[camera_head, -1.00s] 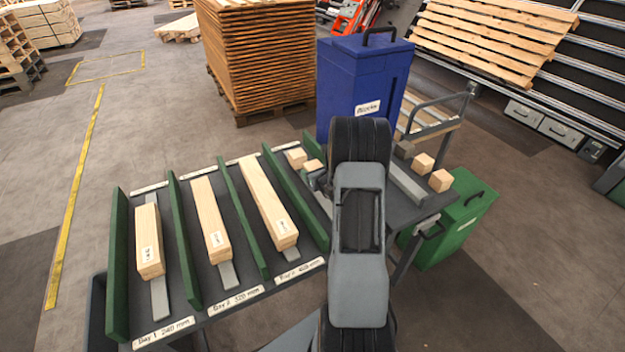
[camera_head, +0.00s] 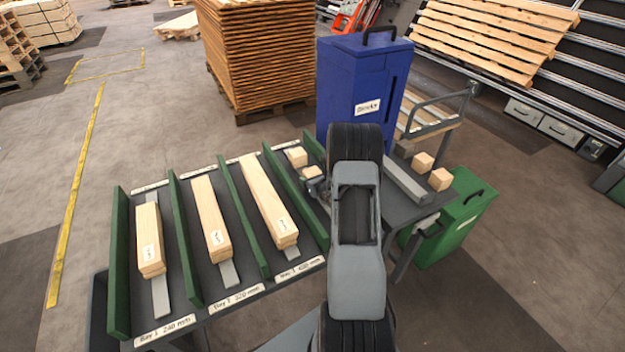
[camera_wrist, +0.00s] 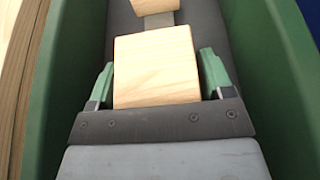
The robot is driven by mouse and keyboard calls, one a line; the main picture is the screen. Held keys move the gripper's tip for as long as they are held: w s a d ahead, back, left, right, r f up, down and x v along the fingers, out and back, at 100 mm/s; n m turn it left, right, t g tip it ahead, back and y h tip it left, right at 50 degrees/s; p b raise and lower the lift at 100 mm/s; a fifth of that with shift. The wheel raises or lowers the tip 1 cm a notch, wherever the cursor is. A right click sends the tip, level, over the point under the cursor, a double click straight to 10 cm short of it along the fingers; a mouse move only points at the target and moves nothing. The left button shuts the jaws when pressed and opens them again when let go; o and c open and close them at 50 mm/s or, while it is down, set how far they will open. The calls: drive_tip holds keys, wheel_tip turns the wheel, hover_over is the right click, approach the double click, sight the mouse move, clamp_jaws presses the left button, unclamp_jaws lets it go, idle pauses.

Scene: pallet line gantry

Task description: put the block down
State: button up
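The wooden block (camera_wrist: 156,72) sits between the two fingers of my gripper (camera_wrist: 157,80), which lie close against its left and right sides. In the head view the same block (camera_head: 311,172) is low in the fourth channel of the rack, just in front of another small wooden block (camera_head: 297,157). That other block also shows at the top of the wrist view (camera_wrist: 153,5), with a short gap between the two. My gripper (camera_head: 318,187) is partly hidden behind my arm in the head view. Whether the block's underside touches the channel floor is hidden.
Green dividers (camera_wrist: 270,70) stand on both sides of the channel. Three long timbers (camera_head: 268,202) lie in the labelled bays to the left. A blue bin (camera_head: 362,85) stands behind, and a green bin (camera_head: 465,220) is to the right. Two loose blocks (camera_head: 440,179) lie on the right.

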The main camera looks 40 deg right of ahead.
drive_tip(key=shift+o, duration=1.1)
